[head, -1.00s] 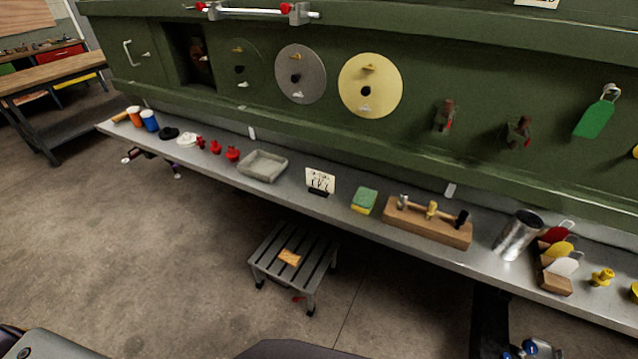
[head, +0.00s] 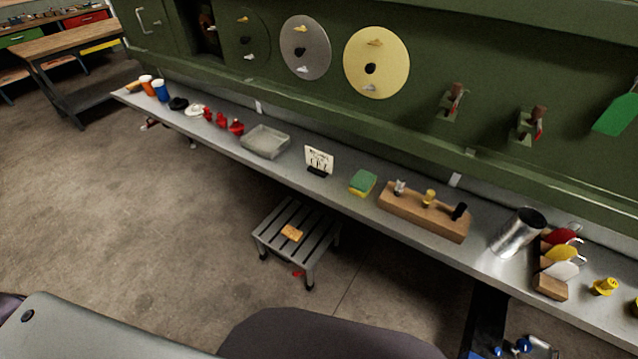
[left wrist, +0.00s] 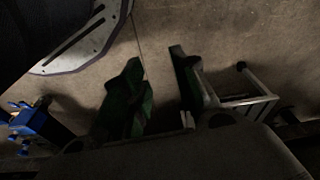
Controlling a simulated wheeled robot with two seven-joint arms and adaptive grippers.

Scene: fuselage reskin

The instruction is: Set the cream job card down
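A cream card (head: 319,160) with dark markings stands upright in a small black holder on the grey shelf (head: 345,205), left of the green and yellow sponge. I cannot tell whether it is the job card the task names; no other cream card shows now. My left gripper (left wrist: 155,62) shows in the left wrist view with its two dark green fingers apart and nothing visible between them. It is above the floor, near the grey step stool (left wrist: 240,95). Neither gripper is in the head view, so my right gripper is hidden.
Shelf items include a grey tray (head: 265,141), sponge (head: 362,183), wooden peg block (head: 423,213), metal cup (head: 517,232) and coloured tag rack (head: 551,284). Floor at left is clear.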

